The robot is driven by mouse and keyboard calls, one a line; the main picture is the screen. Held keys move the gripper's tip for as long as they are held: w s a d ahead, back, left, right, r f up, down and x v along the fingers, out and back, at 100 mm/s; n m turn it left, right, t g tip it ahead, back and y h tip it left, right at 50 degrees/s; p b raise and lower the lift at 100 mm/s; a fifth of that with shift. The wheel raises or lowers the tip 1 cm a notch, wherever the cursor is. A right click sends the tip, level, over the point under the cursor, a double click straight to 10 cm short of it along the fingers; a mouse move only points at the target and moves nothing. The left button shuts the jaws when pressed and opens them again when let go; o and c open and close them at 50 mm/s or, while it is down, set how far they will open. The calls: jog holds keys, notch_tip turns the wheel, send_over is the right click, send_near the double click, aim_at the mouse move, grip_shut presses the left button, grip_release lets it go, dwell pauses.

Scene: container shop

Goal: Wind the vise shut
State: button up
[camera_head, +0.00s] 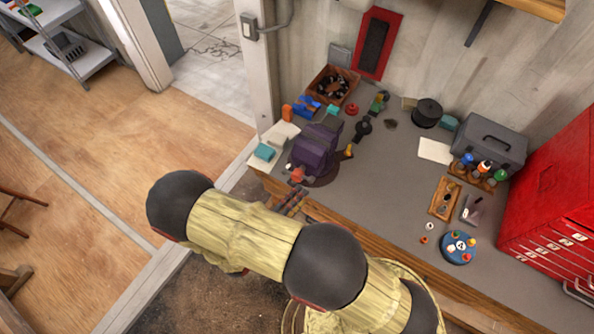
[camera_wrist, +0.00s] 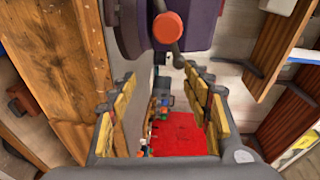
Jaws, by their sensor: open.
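The purple vise (camera_head: 315,148) stands on the grey workbench near its front left corner. Its jaws are too small to judge in the head view. In the wrist view its purple body (camera_wrist: 205,22) fills the top, with a dark handle bar (camera_wrist: 177,56) and a red-orange knob (camera_wrist: 168,28) at the near end. My gripper (camera_wrist: 160,78) is open and empty, its yellow-padded fingers spread left and right. The knob and bar show just above the gap between the fingertips, closer to the right one. In the head view my gripper (camera_head: 291,202) is just in front of the vise.
A grey toolbox (camera_head: 490,142), a blue round holder (camera_head: 459,248) and a red cabinet (camera_head: 555,195) stand to the right. The bench's wooden front edge (camera_head: 380,245) runs close beside my arm.

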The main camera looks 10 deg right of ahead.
aim_at(295, 180)
jog(key=w+a+n+t, duration=0.1)
jog(key=n, duration=0.1)
jog(key=a+n+t+y, duration=0.1)
jog(key=n, duration=0.2)
jog(key=w+a+n+t+y, duration=0.1)
jog(key=n, duration=0.1)
jog(key=shift+w+a, duration=0.3)
jog(key=shift+w, duration=0.05)
jog(key=shift+p+x, duration=0.65)
jog(key=shift+x, duration=3.25)
jog(key=shift+r+n, duration=0.1)
jog(key=shift+n, duration=0.2)
jog(key=shift+c, duration=0.4)
jog(key=c, duration=1.1)
